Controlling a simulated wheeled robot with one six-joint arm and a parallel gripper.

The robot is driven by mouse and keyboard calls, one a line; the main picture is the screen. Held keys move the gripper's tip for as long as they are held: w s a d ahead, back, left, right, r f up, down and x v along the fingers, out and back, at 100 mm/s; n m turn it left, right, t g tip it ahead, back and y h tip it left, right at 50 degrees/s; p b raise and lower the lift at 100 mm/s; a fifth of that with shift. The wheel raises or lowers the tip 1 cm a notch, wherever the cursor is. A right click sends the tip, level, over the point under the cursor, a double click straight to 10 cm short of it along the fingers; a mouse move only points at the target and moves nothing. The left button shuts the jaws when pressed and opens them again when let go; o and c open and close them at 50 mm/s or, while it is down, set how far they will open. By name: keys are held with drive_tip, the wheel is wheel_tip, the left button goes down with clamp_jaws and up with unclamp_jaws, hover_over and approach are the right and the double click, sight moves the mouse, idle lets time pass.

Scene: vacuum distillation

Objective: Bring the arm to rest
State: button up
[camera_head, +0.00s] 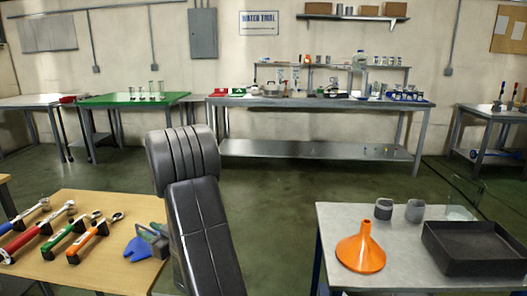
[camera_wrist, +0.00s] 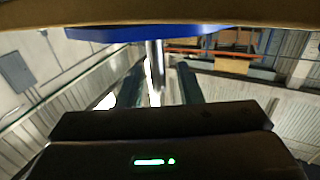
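My arm stands folded up in the middle of the head view, a dark upper link and a padded lower link, with my gripper hidden there. In the wrist view my gripper (camera_wrist: 159,72) shows two dark fingers held apart. A grey upright post shows between and beyond them, and I cannot tell its distance. Nothing is seen clamped between the fingers.
A wooden table (camera_head: 105,209) with several tools is at the near left. A grey table (camera_head: 345,213) with an orange funnel (camera_head: 361,250) and a black tray (camera_head: 477,247) is at the near right. Green floor lies open between them and the back bench (camera_head: 318,149).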

drive_tip(key=x, duration=0.3)
drive_tip(key=shift+f+b, duration=0.3)
drive_tip(key=shift+b, duration=0.05)
drive_tip(key=shift+d+r+p, duration=0.15)
drive_tip(key=shift+r+p, duration=0.3)
drive_tip(key=shift+r, duration=0.3)
drive_tip(key=shift+s+r, duration=0.1)
drive_tip(key=shift+r, duration=0.5)
drive_tip(key=shift+f, duration=0.1)
